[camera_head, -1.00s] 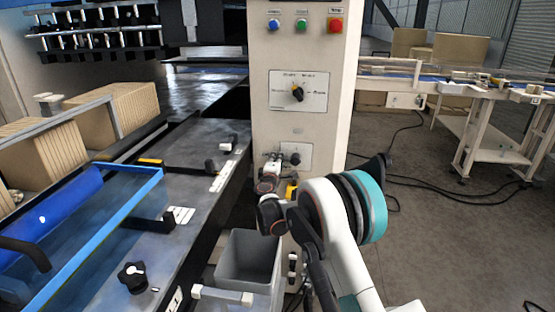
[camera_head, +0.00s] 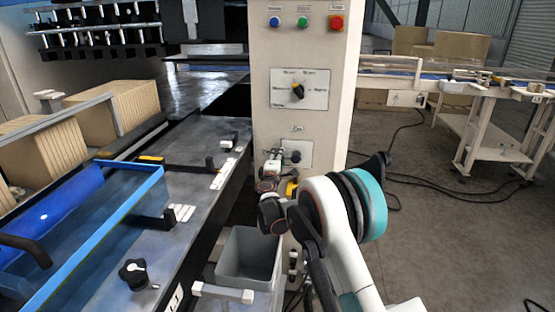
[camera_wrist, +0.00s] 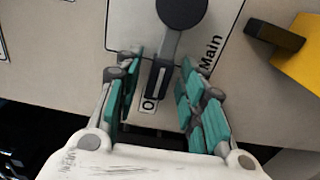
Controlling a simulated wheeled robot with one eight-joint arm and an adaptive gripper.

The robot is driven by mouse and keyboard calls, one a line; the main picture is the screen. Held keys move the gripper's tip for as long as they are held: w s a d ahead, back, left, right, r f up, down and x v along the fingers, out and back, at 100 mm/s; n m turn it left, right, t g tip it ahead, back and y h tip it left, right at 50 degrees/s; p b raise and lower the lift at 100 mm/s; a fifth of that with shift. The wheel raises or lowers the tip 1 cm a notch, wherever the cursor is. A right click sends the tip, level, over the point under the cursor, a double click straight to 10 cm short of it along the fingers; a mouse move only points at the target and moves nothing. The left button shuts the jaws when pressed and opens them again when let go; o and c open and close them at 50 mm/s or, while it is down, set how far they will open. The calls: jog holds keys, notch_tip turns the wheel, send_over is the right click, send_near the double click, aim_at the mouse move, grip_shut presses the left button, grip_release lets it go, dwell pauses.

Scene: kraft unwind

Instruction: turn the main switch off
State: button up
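The main switch is a dark grey round knob with a black lever (camera_wrist: 163,75), set on a pale plate (camera_wrist: 222,18) lettered "Main" in the wrist view. The lever points down the picture, with its tip beside a small label marked "O" (camera_wrist: 148,104). My gripper (camera_wrist: 160,66) is open, with teal-padded fingers on either side of the lever. Clear gaps show between the pads and the lever. In the head view my gripper (camera_head: 269,170) is small, at the left part of the lower switch plate (camera_head: 305,147), where a dark knob (camera_head: 295,157) shows.
A selector switch (camera_head: 298,91) and blue, green and red buttons (camera_head: 336,22) sit higher on the beige cabinet (camera_head: 265,115). A yellow block with a black part (camera_wrist: 292,50) is close right in the wrist view. A grey bin (camera_head: 247,258) stands below.

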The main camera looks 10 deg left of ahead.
jog(key=s, duration=1.2)
jog(key=shift+a, duration=0.2)
jog(key=s+d+r+m+g+h, duration=0.1)
jog(key=s+d+r+m, duration=0.2)
jog(key=d, duration=0.4)
jog(key=s+d+r+m+g+h, duration=0.15)
jog(key=d+r, duration=0.25)
jog(key=d, duration=0.4)
jog(key=s+d+r+m+g+h, duration=0.1)
jog(key=d+r+m+g, duration=0.1)
jog(key=d+r+m, duration=0.35)
jog(key=s+d+m+g, duration=0.1)
jog(key=s+d+g, duration=0.1)
jog(key=s+d, duration=0.65)
jog(key=s+d+m+g+y, duration=0.1)
jog(key=s+d+m+g, duration=0.15)
jog(key=s, duration=0.65)
jog(key=s+d+m+g+y, duration=0.15)
jog(key=s+d, duration=0.25)
jog(key=s, duration=0.4)
jog(key=s+a+f+m, duration=0.1)
jog(key=s+f, duration=0.1)
jog(key=s, duration=0.6)
jog(key=s+a+f+m+y, duration=0.1)
jog(key=s+a+f, duration=0.1)
jog(key=s, duration=0.6)
jog(key=shift+s+a+f+m+y, duration=0.2)
jog(key=shift+s+f+m+y, duration=0.1)
jog(key=shift+m, duration=0.1)
